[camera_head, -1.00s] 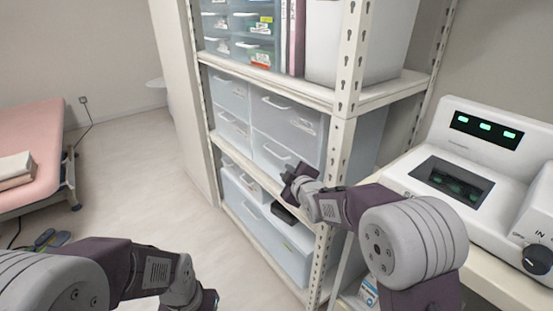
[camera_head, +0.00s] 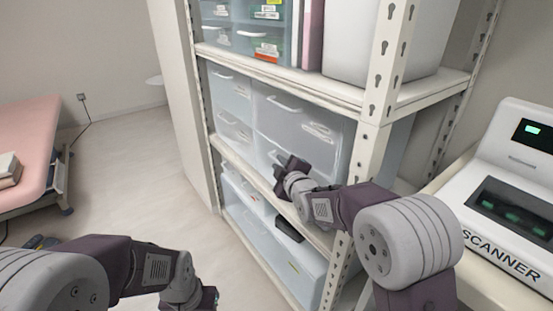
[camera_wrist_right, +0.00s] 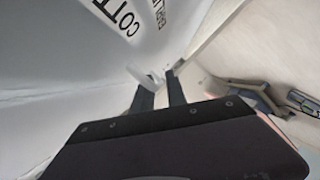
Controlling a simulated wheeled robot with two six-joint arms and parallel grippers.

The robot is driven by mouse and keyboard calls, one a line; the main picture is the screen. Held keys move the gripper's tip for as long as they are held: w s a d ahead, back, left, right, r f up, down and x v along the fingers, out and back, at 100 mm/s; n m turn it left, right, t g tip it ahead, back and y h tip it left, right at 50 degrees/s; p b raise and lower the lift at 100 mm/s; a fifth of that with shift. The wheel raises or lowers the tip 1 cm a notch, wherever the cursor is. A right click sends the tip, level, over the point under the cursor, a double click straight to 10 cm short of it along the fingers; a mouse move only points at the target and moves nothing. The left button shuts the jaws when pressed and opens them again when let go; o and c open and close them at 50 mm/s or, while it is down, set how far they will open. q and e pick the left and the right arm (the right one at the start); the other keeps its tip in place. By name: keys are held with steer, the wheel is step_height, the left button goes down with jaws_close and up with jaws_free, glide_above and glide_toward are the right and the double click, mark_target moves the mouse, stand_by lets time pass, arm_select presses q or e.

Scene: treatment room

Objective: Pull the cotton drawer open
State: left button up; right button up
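The cotton drawer (camera_head: 265,148) is the lower right translucent drawer on the rack's middle shelf, and it looks closed. Its front fills the upper left of the right wrist view (camera_wrist_right: 75,45), with "COTT" lettering partly readable. A pale handle (camera_wrist_right: 148,77) shows at the fingertips there. My right gripper (camera_head: 281,167) is at the drawer's handle. In the right wrist view its two dark fingers (camera_wrist_right: 159,80) stand apart, with the handle by their tips. I cannot tell whether they touch it. My left gripper (camera_head: 211,298) is low at the bottom edge, away from the rack, its fingers mostly cut off.
The rack's upright post (camera_head: 376,120) stands right of the drawers. A white scanner (camera_head: 510,185) sits on a counter at right. Larger bins (camera_head: 290,265) fill the lower shelf. A pink bed (camera_head: 30,150) is at far left. The floor (camera_head: 130,170) between is clear.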

steer(key=shift+s+r, duration=0.15)
steer(key=shift+r, duration=0.05)
jaws_close()
steer(key=shift+r, duration=0.1)
stand_by(1.1)
